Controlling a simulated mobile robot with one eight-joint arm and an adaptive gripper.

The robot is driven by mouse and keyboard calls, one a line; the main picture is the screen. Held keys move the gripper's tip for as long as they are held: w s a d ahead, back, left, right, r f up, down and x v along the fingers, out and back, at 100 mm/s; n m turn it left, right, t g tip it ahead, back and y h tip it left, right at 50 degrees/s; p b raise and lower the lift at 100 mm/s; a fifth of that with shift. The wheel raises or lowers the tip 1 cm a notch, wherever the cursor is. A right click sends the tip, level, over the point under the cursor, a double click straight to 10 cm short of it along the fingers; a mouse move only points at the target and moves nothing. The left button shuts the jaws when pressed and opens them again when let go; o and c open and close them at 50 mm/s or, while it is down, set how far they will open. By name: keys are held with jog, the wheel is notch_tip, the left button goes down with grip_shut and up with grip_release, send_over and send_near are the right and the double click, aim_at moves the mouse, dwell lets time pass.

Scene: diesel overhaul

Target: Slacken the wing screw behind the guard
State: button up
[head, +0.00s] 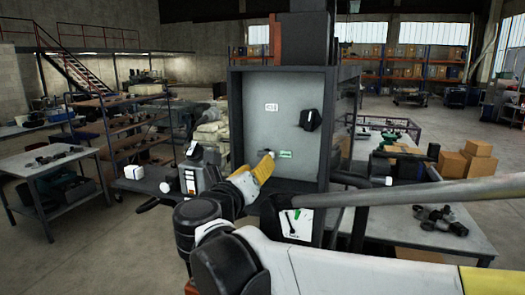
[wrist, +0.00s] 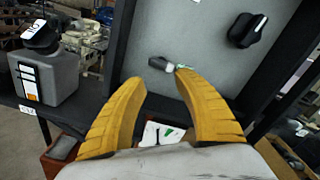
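A grey panel (head: 290,90) is set inside a dark open-fronted cabinet (head: 236,120). A small dark grey fitting with a pale end (wrist: 160,63) sticks out low on this panel, beside a green label (head: 285,154). A black knob-like part (head: 310,120) sits higher on the right, and also shows in the wrist view (wrist: 243,30). I cannot tell which of these is the wing screw, and no separate guard is clear. My gripper (wrist: 160,79) is open and empty, its yellow fingers apart below the small fitting. In the head view my gripper (head: 266,162) partly covers that area.
A grey box with a black top part (wrist: 45,75) stands left of the cabinet, close to my left finger. A card with a green mark (head: 296,224) is below the cabinet opening. A worktable (head: 440,228) with dark parts is at right, and a bench (head: 50,165) at left.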

jog(key=shift+w+d+r+m, duration=0.1)
jog(key=shift+w+m, duration=0.2)
jog(key=shift+m, duration=3.7)
jog(key=shift+w+d+r+m, duration=0.15)
jog(key=shift+w+m, duration=0.15)
jog(key=shift+m, duration=3.7)
jog(key=shift+w+r+m, duration=0.1)
jog(key=shift+w+m, duration=0.2)
jog(key=shift+m, duration=3.7)
jog(key=shift+w+d, duration=0.1)
